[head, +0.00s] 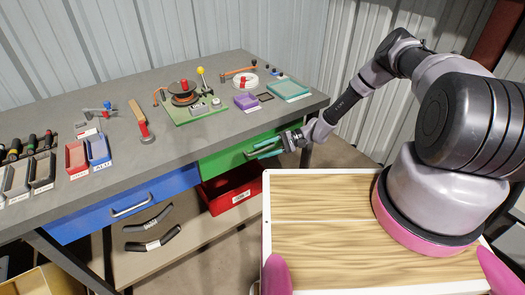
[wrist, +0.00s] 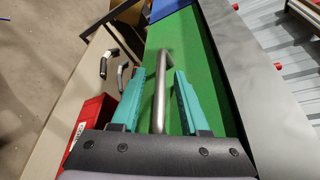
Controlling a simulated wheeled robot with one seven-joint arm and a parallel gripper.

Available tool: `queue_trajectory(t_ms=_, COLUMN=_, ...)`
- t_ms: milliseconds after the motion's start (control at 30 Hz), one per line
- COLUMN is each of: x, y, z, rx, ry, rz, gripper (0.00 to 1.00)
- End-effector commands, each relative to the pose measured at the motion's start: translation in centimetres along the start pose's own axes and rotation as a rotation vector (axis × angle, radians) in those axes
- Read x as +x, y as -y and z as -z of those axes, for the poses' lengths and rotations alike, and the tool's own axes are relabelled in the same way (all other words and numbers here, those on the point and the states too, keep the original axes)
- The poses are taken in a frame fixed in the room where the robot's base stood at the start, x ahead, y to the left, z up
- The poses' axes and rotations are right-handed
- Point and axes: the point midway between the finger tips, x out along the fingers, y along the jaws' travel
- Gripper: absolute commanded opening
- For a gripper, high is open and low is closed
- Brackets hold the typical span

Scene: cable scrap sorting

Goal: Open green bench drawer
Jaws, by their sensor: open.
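The green bench drawer (head: 225,160) is under the bench top at the right. Its front looks flush with the bench in the head view. It also fills the middle of the wrist view (wrist: 215,65), with its grey bar handle (wrist: 160,95). My gripper (head: 268,150) is at the drawer front, by the handle. In the wrist view, the two teal fingers of my gripper (wrist: 158,85) are open, one on each side of the handle bar. A gap shows between each finger and the bar, so I cannot see contact.
A blue drawer (head: 125,205) is to the left, shut. A red bin (head: 232,190) stands on the lower shelf below the green drawer. The grey bench top (head: 60,105) holds trays and tools. My wooden-topped base is close in front of the bench.

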Motion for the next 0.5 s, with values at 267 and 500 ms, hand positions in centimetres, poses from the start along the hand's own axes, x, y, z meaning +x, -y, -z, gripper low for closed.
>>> queue_trajectory(t_ms=267, x=0.13, y=0.01, z=0.01, rx=0.0, ry=0.0, rz=0.0, gripper=0.41)
queue_trajectory(t_ms=500, x=0.11, y=0.01, z=0.01, rx=0.0, ry=0.0, rz=0.0, gripper=0.0)
